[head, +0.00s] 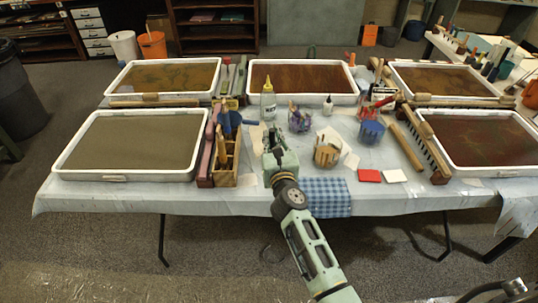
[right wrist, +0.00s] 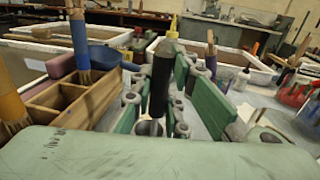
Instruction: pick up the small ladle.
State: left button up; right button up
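The small ladle (right wrist: 160,85) shows in the right wrist view with a dark, nearly upright, slightly tilted handle. A small metal bowl (right wrist: 150,128) shows at its lower end. My right gripper (head: 274,142) reaches over the front middle of the table in the head view. Its green fingers (right wrist: 163,95) stand on either side of the ladle's handle in the right wrist view. Whether they touch the handle or leave a gap is unclear. In the head view I cannot make the ladle out behind the gripper. My left gripper is not in view.
A wooden divided box (head: 224,178) with brushes stands left of the gripper. A yellow-capped bottle (head: 268,105) is behind it, and a blue checked cloth (head: 326,197) lies in front. Cups, including a blue one (head: 371,131), and a marbling tray (head: 70,168) are nearby.

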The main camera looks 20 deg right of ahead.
grip_shut()
